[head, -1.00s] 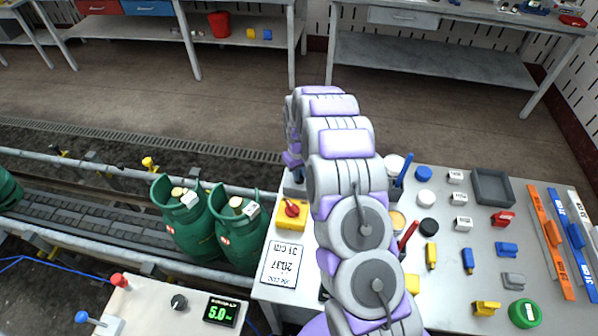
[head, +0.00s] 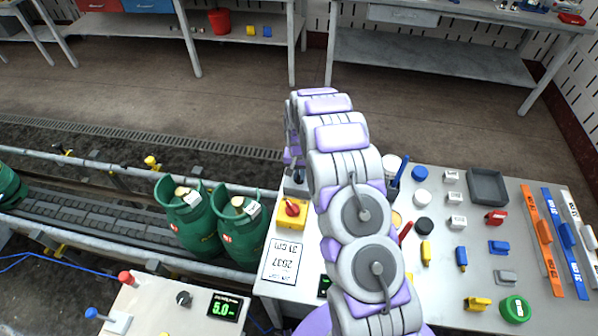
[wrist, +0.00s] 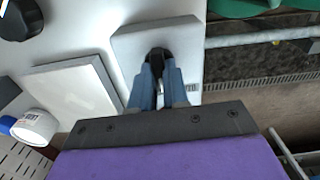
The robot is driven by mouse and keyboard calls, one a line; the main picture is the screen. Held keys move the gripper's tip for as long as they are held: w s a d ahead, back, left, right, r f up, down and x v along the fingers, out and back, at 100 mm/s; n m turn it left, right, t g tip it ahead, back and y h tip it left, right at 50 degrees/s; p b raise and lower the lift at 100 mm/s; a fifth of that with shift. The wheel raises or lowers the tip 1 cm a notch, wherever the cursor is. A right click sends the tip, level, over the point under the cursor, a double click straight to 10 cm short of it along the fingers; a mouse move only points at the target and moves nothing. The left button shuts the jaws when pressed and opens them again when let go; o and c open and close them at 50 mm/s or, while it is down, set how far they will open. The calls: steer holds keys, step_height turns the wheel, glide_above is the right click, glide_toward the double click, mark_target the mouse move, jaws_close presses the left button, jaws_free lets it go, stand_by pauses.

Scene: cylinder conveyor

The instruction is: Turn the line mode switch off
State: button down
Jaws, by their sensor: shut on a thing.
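The line mode switch appears to be the grey box (wrist: 185,45) with a small black lever (wrist: 158,55) in the wrist view. My gripper (wrist: 158,84) has its blue fingers closed around this lever. The lever's position is mostly hidden by the fingers. In the head view, the grey box (head: 294,188) sits at the left back corner of the table, behind a yellow box with a red knob (head: 291,207). My gripper (head: 297,174) is small there and partly covered by my arm.
Green gas cylinders (head: 237,225) stand on the conveyor (head: 90,218) left of the table. A control panel with a display reading 5.0 (head: 223,306) is at the front left. Cups, blocks and a grey tray (head: 488,187) occupy the table right of my arm.

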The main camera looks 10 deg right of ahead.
stand_by(0.3)
steer(key=c, duration=1.1)
jaws_free()
steer(key=shift+a, duration=0.1)
step_height(320, 180, up, 17)
steer(key=shift+r+p, duration=0.1)
steer(key=shift+p, duration=0.55)
